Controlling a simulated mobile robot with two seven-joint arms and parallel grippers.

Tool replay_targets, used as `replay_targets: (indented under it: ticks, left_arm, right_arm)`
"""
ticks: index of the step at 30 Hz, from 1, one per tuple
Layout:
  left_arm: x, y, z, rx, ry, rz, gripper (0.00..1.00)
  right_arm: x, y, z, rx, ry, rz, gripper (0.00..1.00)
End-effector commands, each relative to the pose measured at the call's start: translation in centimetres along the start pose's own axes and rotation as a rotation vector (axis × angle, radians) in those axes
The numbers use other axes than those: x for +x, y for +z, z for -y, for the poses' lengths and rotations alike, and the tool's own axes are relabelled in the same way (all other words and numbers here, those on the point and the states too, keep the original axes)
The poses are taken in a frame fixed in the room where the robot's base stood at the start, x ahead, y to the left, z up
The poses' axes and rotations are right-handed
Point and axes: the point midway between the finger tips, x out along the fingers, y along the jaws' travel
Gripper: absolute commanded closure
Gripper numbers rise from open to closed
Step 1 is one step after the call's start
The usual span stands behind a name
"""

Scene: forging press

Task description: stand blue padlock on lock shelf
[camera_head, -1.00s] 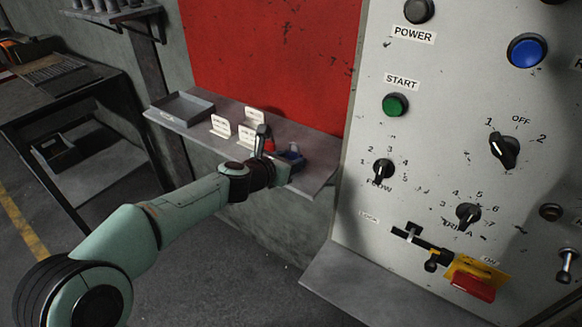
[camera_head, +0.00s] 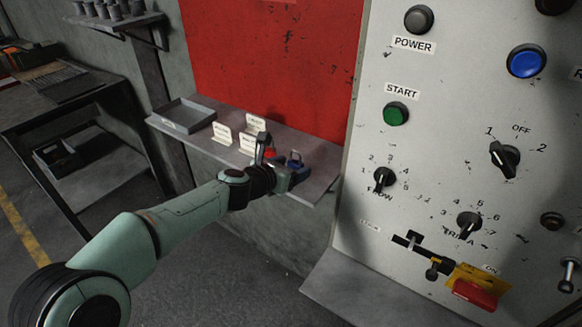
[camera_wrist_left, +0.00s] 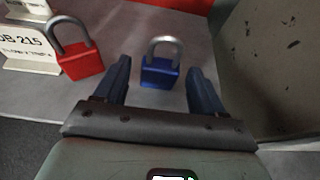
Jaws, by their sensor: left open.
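The blue padlock (camera_wrist_left: 160,72) stands upright on the grey lock shelf (camera_wrist_left: 125,25), its shackle up. In the head view the blue padlock (camera_head: 295,161) shows just beyond my left gripper (camera_head: 285,176). In the left wrist view my left gripper (camera_wrist_left: 158,85) is open, its two dark fingers apart on either side of the blue padlock, with visible gaps. It is not gripping the padlock. The shelf (camera_head: 318,180) runs along the wall below a red panel. My right gripper is in neither view.
A red padlock (camera_wrist_left: 80,60) stands just left of the blue one, beside white label cards (camera_wrist_left: 30,45). A grey tray (camera_head: 188,112) lies at the shelf's left end. The control panel (camera_head: 450,130) rises close to the right.

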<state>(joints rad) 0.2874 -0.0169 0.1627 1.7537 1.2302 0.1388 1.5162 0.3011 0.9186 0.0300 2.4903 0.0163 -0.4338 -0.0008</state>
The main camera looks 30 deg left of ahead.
Motion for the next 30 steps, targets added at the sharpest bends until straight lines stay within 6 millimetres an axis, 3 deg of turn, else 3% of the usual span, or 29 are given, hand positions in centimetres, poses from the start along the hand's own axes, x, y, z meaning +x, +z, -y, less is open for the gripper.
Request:
replay_targets:
  ticks: [12, 18, 23, 26, 29, 30]
  left_arm:
    - [-8.9, 0.2, -0.1, 0.001, 0.004, 0.003, 0.3]
    - [-11.2, 0.1, 0.0, 0.001, 0.002, 0.002, 0.3]
    - [-11.7, -0.1, 0.0, 0.0, 0.001, 0.0, 0.3]
    - [-10.9, -1.3, 0.0, 0.029, -0.001, -0.03, 0.3]
    - [-8.5, -5.7, 0.2, 0.145, -0.015, -0.134, 0.3]
    - [-7.2, -8.4, 0.4, 0.223, -0.031, -0.197, 0.3]
  right_arm:
    - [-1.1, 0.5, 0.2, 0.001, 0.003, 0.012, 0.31]
    - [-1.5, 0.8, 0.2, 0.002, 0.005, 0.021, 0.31]
    - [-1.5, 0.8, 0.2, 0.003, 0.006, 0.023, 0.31]
    - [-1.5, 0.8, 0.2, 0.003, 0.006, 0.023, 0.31]
    - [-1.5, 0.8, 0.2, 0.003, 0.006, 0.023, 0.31]
    - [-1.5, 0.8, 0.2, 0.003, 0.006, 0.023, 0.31]
